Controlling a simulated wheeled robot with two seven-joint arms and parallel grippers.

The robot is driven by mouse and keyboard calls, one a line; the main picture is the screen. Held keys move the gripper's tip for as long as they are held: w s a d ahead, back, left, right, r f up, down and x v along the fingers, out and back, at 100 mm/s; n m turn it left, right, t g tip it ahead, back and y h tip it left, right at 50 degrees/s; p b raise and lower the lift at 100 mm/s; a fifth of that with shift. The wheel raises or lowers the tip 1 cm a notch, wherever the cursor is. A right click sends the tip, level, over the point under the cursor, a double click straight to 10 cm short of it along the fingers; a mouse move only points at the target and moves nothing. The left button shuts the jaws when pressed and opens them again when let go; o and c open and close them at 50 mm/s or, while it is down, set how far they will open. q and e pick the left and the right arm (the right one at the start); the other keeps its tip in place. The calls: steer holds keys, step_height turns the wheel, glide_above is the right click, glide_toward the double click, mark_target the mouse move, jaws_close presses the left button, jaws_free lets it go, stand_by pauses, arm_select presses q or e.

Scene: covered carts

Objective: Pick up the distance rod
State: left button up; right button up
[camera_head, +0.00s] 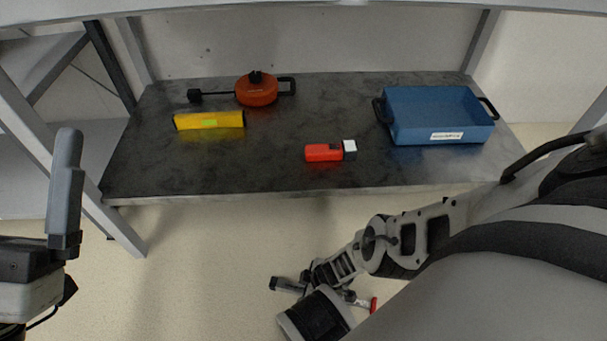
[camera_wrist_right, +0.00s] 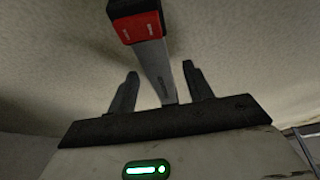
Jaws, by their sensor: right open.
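My right gripper (camera_head: 322,288) is low in front of the shelf, over the floor and partly hidden by its own arm. In the right wrist view its two dark fingers (camera_wrist_right: 160,72) stand apart. A grey bar (camera_wrist_right: 158,75) with a red-and-black head (camera_wrist_right: 137,22) shows between them; I cannot tell whether the fingers touch it. This may be the distance rod. A small red end (camera_head: 373,304) also shows beside the gripper in the head view. My left gripper (camera_head: 65,185) is at the left edge, with one grey finger visible.
On the dark shelf (camera_head: 250,170) lie a yellow bar (camera_head: 209,120), an orange round tool (camera_head: 257,91) with black handles, and a red device (camera_head: 322,152) with a dark-and-white end. A blue crate (camera_head: 440,127) stands at the right. Metal legs frame the shelf; its front middle is clear.

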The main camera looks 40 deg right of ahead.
jaws_close()
steer(key=shift+r, duration=0.1)
stand_by(0.3)
